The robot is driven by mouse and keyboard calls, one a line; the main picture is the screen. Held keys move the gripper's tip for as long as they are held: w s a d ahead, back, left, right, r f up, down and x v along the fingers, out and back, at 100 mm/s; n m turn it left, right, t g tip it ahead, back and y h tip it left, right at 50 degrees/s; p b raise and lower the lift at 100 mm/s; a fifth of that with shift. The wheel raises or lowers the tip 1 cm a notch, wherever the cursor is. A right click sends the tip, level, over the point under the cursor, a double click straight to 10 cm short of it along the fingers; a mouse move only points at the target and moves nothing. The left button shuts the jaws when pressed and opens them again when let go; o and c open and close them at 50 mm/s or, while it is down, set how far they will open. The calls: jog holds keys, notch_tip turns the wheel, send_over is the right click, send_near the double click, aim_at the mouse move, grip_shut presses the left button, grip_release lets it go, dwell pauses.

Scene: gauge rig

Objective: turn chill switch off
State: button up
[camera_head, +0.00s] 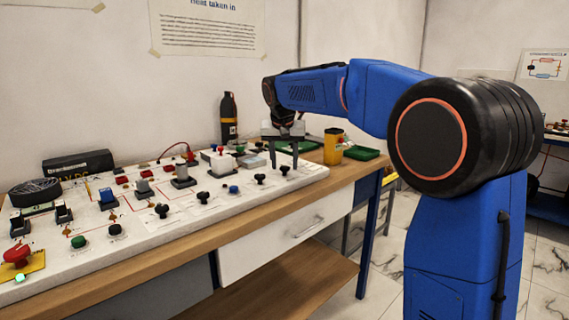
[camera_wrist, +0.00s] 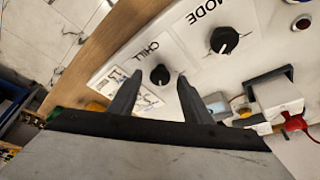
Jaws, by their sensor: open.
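The chill switch is a black round knob with a small pale pointer mark on a white plate lettered CHILL. In the wrist view the chill switch (camera_wrist: 160,75) shows between my two fingertips. It also shows in the head view (camera_head: 284,170), near the right end of the white panel. My gripper (camera_wrist: 157,83) is open, with a finger to each side of the knob in the picture and nothing held. In the head view my gripper (camera_head: 284,163) points straight down at the knob. I cannot tell whether the fingertips reach down around it or stop above it.
The MODE knob (camera_wrist: 225,40) is the close neighbour of the chill switch. Several more knobs, buttons and blocks crowd the panel (camera_head: 225,205) to the left. A yellow container (camera_head: 333,147) and a green tray (camera_head: 362,153) stand beyond the panel's right end.

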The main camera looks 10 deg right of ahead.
jog(key=shift+w+f, duration=0.1)
jog(key=shift+f, duration=0.15)
jog(key=c, duration=1.1)
jog(key=shift+o, duration=0.2)
jog(key=shift+d+n, duration=0.1)
jog(key=shift+n, duration=0.2)
jog(key=n+y, duration=0.1)
jog(key=n, duration=0.1)
jog(key=shift+d+n, duration=0.15)
jog(key=shift+n, duration=0.15)
jog(key=n+y, duration=0.1)
jog(key=n, duration=0.3)
jog(key=shift+d+y, duration=0.2)
jog(key=shift+y, duration=0.2)
jog(key=n+y, duration=0.1)
jog(key=n, duration=0.2)
jog(key=n+g+y, duration=0.1)
jog(key=n, duration=0.2)
jog(key=shift+w+d+n+g, duration=0.15)
jog(key=shift+n+g, duration=0.15)
jog(key=shift+n, duration=0.1)
